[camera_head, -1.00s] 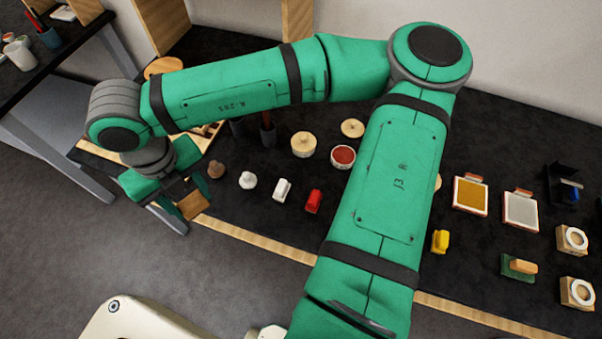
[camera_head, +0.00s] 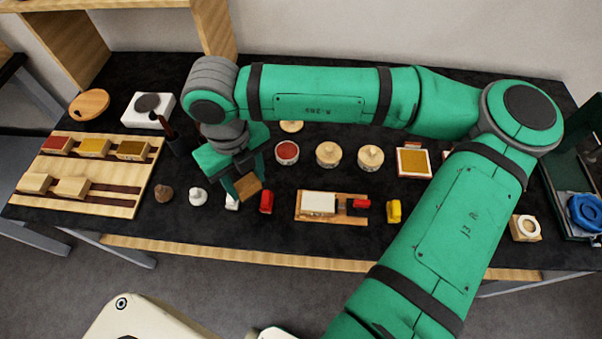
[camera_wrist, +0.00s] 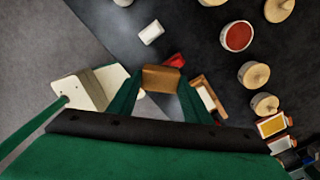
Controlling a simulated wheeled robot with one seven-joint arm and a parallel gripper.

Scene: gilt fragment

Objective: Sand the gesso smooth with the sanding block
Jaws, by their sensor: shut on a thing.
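My gripper (camera_head: 246,180) is shut on a small tan-brown block, which looks like the sanding block (camera_head: 248,188). The block also shows between the fingers in the wrist view (camera_wrist: 161,78). It is held above the front left part of the table. A pale white slab, likely the gesso piece (camera_head: 319,203), lies on a wooden board (camera_head: 346,219) to the right of my gripper, apart from the block. A red piece (camera_head: 362,204) is at the board's right end. The white slab shows partly behind my finger in the wrist view (camera_wrist: 207,97).
Small white (camera_head: 198,197), red (camera_head: 266,201) and yellow (camera_head: 393,211) items stand along the front. Round lidded pots (camera_head: 370,157) and a red-filled bowl (camera_head: 287,152) are behind. A wooden rack with blocks (camera_head: 130,207) lies at the left. My arm hides part of the table.

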